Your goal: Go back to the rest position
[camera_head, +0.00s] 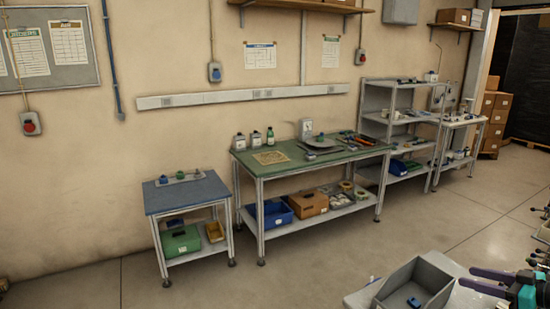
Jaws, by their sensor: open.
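My gripper (476,279) is at the lower right edge, its two purple fingers spread apart and pointing left. Nothing shows between the fingers. It is just right of a grey open bin (430,276). A small blue object (414,302) lies in the bin. The bin stands on a pale surface (362,297) cut off by the bottom edge. Part of my arm is outside the picture.
A green-topped bench (290,162) stands along the wall, with yellowish tape reels (347,186) on its lower shelf. A blue-topped small table (185,194) is left of it. Grey shelving (375,100) is right of it. The floor (300,262) between is clear.

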